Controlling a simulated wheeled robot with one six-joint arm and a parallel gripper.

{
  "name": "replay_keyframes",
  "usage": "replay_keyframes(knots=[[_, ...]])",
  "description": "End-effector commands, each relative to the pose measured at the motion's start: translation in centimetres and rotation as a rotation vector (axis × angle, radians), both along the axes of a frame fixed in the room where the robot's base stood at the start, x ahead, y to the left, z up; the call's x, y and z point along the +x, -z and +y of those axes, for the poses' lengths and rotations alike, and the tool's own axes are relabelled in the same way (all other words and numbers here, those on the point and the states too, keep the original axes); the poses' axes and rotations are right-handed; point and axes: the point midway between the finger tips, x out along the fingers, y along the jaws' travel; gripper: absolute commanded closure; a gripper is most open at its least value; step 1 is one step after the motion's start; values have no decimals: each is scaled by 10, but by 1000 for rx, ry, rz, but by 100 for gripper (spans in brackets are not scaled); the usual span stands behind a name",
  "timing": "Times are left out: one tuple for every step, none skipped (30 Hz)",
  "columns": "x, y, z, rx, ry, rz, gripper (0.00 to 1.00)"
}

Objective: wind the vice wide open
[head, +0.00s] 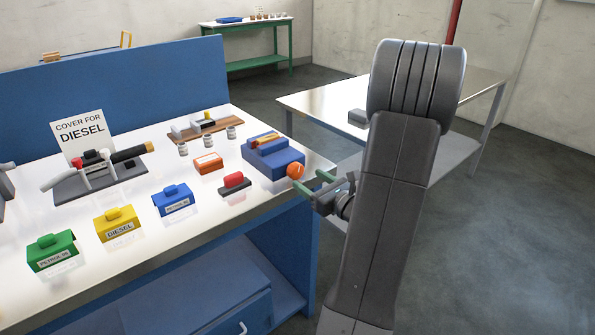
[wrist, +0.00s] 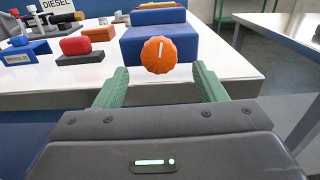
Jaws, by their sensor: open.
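The vice is a blue block (head: 262,160) near the right end of the bench, with a yellowish bar and a brown part on top. It also shows in the wrist view (wrist: 190,45). Its round orange knob (wrist: 158,55) faces me and carries a white mark that points nearly straight up. The knob also shows in the head view (head: 295,171). My gripper (head: 318,193) is open, its green fingers pointing at the knob. In the wrist view the fingers (wrist: 160,88) stand left and right, below and short of the knob, not visibly touching it. The jaw gap is hard to see.
A red block on a dark base (head: 234,183), an orange block (head: 208,163) and blue (head: 173,201), yellow (head: 118,226) and green (head: 52,253) covers stand on the bench left of the vice. A grey table (head: 300,101) stands behind my arm.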

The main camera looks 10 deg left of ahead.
Motion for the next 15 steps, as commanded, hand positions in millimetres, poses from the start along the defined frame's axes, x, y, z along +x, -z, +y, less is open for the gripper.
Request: replay_keyframes(knots=[[5, 0, 9, -1, -4, 1, 36], [9, -1, 13, -1, -4, -1, 36], [13, 0, 19, -1, -4, -1, 36], [16, 0, 23, -1, -4, 0, 36], [20, 0, 27, 0, -3, 0, 36], [23, 0, 31, 0, -3, 0, 36], [26, 0, 34, 0, -4, 0, 36], [28, 0, 37, -1, -3, 1, 36], [31, 0, 40, -1, -1, 1, 36], [33, 0, 42, -1, -1, -1, 36], [34, 0, 44, -1, -1, -1, 36], [35, 0, 46, -1, -2, -1, 36], [36, 0, 47, 0, -1, 0, 36], [37, 0, 48, 0, -1, 0, 36], [37, 0, 48, 0, -1, 0, 36]])
